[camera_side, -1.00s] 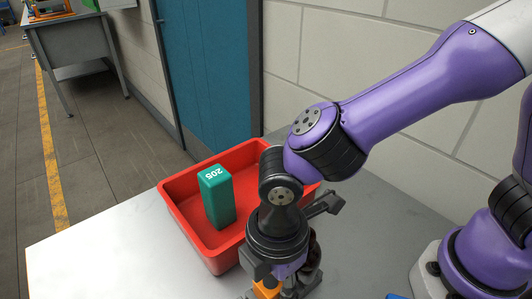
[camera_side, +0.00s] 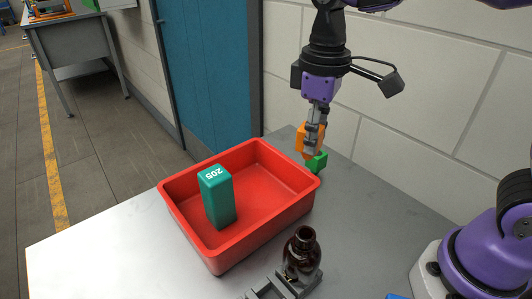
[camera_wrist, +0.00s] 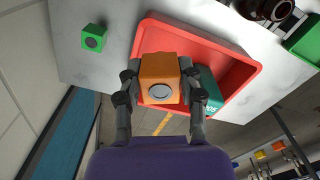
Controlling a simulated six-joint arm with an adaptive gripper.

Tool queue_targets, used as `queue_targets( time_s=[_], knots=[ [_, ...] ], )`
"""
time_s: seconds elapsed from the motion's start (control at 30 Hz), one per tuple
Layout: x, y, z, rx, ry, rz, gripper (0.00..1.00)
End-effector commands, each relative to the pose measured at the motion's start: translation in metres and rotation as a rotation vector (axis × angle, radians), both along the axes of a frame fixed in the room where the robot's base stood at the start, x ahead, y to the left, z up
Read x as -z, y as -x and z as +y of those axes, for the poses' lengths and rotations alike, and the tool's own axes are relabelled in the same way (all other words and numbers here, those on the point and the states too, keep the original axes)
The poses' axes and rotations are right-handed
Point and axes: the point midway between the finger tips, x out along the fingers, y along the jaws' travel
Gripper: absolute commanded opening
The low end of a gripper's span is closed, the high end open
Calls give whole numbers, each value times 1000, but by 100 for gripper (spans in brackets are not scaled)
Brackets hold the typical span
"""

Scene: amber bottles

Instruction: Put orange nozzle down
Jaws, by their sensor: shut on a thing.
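My gripper (camera_side: 313,148) is shut on the orange nozzle (camera_side: 300,138) and points down. In the wrist view the orange nozzle (camera_wrist: 159,80) sits between the two fingers (camera_wrist: 160,90), its round grey opening facing the camera. It appears raised above the table, near the red tray's back right side. A small green nozzle (camera_side: 317,163) stands on the table behind the tray, partly overlapped by the fingertips in the side view. In the wrist view the green nozzle (camera_wrist: 95,38) is clearly apart from the fingers.
A red tray (camera_side: 262,238) holds a tall teal box (camera_side: 218,198) marked 205. An uncapped amber bottle (camera_side: 301,252) stands in a grey holder (camera_side: 283,287) in front. A green object (camera_wrist: 303,42) shows at the wrist view's right edge. The wall (camera_side: 420,90) is close behind.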

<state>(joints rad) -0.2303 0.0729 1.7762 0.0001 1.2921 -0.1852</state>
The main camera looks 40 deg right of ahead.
Motion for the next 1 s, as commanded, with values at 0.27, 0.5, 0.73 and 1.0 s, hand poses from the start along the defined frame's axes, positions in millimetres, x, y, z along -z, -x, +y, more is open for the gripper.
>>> queue_targets(
  time_s=[0.27,0.5,0.73,1.0],
  knots=[
    [-10,-4,-63,396,0,0,8],
    [-11,-4,-66,420,0,0,8],
    [-11,-4,-66,417,0,0,8],
    [-12,-14,-68,416,0,0,8]
  ],
)
